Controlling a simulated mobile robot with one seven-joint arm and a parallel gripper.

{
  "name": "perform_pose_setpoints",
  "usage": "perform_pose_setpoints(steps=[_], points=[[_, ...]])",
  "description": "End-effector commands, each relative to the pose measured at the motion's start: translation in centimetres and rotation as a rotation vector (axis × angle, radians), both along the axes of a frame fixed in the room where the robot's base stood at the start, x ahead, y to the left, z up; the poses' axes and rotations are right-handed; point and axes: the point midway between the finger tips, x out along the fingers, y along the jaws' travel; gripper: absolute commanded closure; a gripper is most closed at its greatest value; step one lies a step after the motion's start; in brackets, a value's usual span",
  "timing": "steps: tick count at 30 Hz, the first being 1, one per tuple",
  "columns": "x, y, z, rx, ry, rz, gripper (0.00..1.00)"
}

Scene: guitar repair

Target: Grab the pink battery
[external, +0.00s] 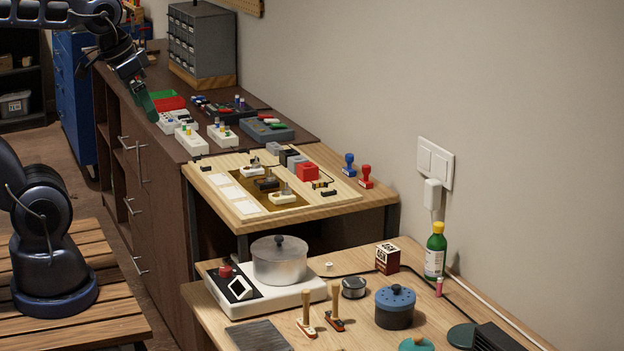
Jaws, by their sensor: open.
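The near table (378,338) also holds a silver pot (281,262) on a white hotplate, a blue-lidded jar (395,306), stamps, a small box (387,258) and a dark cable. A wooden board (240,207) with parts lies between. The wall bounds the right side.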

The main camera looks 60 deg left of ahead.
Motion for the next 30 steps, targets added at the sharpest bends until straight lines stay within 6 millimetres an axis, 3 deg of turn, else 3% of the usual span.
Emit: perform_pose_setpoints(steps=[11, 20, 30], points=[[0.00, 0.01, 0.01, 0.000, 0.000, 0.000, 0.00], [0.01, 0.01, 0.02, 0.000, 0.000, 0.000, 0.59], [0.28, -0.04, 0.10, 0.001, 0.000, -0.004, 0.62]])
